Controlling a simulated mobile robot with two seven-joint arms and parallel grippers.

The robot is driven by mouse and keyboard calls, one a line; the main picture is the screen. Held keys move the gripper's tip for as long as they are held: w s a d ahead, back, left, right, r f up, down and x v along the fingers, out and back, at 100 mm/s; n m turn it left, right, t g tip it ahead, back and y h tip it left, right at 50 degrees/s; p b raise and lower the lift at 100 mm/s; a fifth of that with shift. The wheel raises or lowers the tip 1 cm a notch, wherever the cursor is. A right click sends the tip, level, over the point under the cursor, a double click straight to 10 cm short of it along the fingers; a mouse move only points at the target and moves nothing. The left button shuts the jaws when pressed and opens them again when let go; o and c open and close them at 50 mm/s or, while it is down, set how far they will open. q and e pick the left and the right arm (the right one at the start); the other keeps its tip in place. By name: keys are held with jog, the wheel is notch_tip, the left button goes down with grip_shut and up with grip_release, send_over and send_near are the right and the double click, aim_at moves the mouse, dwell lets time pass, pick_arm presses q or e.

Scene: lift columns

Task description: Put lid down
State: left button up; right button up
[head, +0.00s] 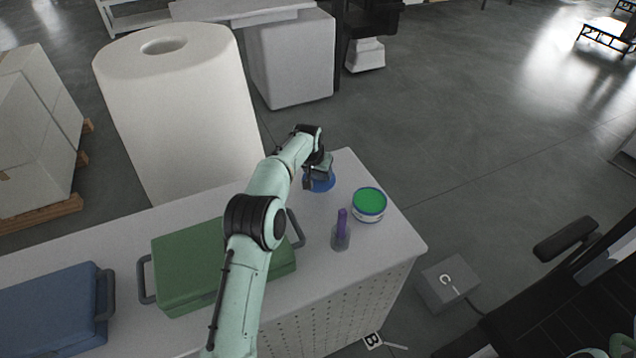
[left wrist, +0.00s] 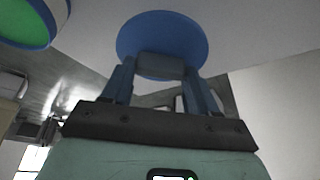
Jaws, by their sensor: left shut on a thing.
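The lid (head: 321,184) is a round blue disc at the far end of the white table (head: 349,171). In the left wrist view the lid (left wrist: 163,36) shows between and beyond the fingers. My left gripper (head: 318,171) is shut on it; the fingers (left wrist: 160,68) close on a grey block-like part on the lid. The lid is at or just above the table top; I cannot tell whether it touches. An open round container (head: 369,204) with green contents stands to the right, also in the left wrist view (left wrist: 22,22). My right gripper is not in view.
A purple-topped bottle (head: 341,232) stands in front of the container. A green case (head: 190,268) and a blue case (head: 50,312) lie on the table to the left. A large white roll (head: 180,110) stands behind. A grey box (head: 447,284) is on the floor at right.

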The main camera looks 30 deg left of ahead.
aim_at(318, 181)
pick_arm(q)
notch_tip(318, 181, down, 5)
jog(key=shift+s+r, duration=0.15)
jog(key=shift+r, duration=0.05)
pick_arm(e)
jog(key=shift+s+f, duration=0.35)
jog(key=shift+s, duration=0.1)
pick_arm(q)
jog(key=shift+f, duration=0.2)
jog(key=o, duration=1)
jog(key=shift+o, duration=0.2)
